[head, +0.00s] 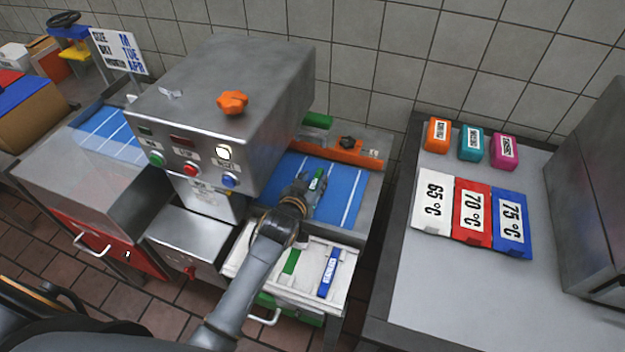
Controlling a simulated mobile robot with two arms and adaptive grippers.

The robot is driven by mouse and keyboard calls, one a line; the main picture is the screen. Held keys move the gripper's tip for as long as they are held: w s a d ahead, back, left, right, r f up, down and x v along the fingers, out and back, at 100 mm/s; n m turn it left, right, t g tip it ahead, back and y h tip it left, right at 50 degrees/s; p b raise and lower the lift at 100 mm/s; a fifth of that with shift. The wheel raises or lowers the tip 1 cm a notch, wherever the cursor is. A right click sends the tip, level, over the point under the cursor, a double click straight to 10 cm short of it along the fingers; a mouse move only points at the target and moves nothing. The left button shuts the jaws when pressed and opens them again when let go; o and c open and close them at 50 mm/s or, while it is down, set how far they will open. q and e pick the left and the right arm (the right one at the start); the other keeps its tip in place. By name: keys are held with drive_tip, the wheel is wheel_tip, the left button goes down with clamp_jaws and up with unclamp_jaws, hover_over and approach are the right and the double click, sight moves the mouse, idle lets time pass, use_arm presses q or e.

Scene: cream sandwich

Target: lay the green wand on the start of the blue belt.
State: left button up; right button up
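The blue belt (346,193), with white lines across it, comes out at the right side of the grey machine. My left gripper (314,186) is over this belt, near the machine's opening. A small green piece with a white label, which looks like the green wand (318,179), shows between its fingers. The gripper appears shut on it; its fingers hide most of the piece, and I cannot tell whether it touches the belt. A plain green strip (291,261) and a labelled blue wand (329,271) lie in the open white drawer below. My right gripper is not in view.
An orange bar (340,152) runs behind the belt. The right table (450,275) carries temperature cards and small coloured blocks; its front part is clear. Another belt stretch (108,132) shows at left.

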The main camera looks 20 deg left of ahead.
use_arm(q)
drive_tip(key=shift+r, duration=0.1)
drive_tip(key=shift+r, duration=0.3)
drive_tip(key=shift+s+r+p, duration=0.15)
drive_tip(key=shift+r+p, duration=0.15)
drive_tip(key=shift+r, duration=0.05)
drive_tip(key=b+v, duration=0.1)
drive_tip(key=v, duration=1)
drive_tip(key=shift+s, duration=0.35)
drive_tip(key=shift+r, duration=0.1)
